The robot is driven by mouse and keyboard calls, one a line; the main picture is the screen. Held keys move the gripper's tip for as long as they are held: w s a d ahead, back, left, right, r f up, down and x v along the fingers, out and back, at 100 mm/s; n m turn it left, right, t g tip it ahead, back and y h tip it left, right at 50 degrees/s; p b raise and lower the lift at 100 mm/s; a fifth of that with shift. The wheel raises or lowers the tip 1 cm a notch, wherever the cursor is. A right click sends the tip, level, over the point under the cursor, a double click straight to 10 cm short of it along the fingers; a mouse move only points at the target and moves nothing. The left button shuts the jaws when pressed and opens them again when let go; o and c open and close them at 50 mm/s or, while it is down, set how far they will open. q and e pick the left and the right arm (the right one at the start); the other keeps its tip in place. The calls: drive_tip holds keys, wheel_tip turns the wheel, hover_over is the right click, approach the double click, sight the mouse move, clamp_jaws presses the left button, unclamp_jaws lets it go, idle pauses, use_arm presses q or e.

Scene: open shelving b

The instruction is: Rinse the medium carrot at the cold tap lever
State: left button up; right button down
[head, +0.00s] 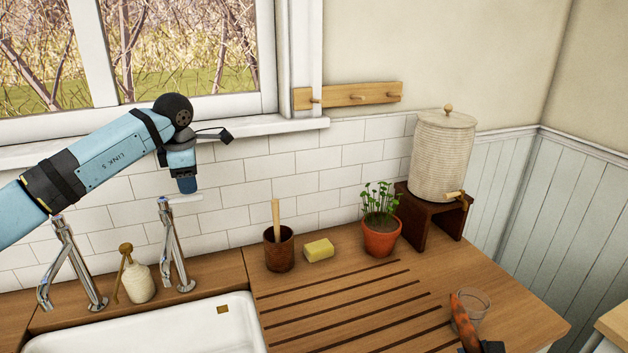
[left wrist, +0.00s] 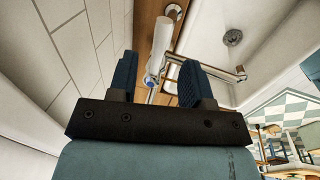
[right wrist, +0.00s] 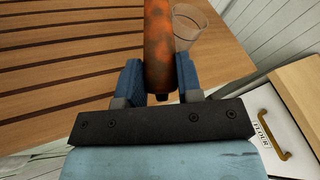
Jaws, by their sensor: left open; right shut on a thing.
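The carrot (head: 463,322) is orange with dark dirt patches. My right gripper (head: 474,346) is shut on it over the drainboard's right front; the right wrist view shows the carrot (right wrist: 158,45) between the fingers (right wrist: 158,82). My left gripper (head: 187,186) is open, pointing down at the top of the right-hand chrome tap (head: 172,240). That tap's white lever (head: 184,197) sticks out to the right below the fingers. In the left wrist view the white lever (left wrist: 161,45), with a blue mark at its base, shows between the open fingers (left wrist: 156,75); contact cannot be told.
A second chrome tap (head: 68,255) and a soap bottle (head: 138,277) stand left, behind the white sink (head: 170,330). A brush pot (head: 279,249), yellow sponge (head: 319,249) and potted plant (head: 381,238) line the back. A glass (head: 474,302) stands beside the carrot. The grooved drainboard's middle is clear.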

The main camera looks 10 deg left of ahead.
sight(192, 196)
use_arm(q)
drive_tip(key=shift+w+a+f, duration=0.1)
drive_tip(key=shift+w+f, duration=0.1)
drive_tip(key=shift+f, duration=0.9)
drive_tip(key=shift+w+f, duration=0.15)
drive_tip(key=shift+f, duration=0.9)
drive_tip(key=shift+c, duration=0.3)
clamp_jaws()
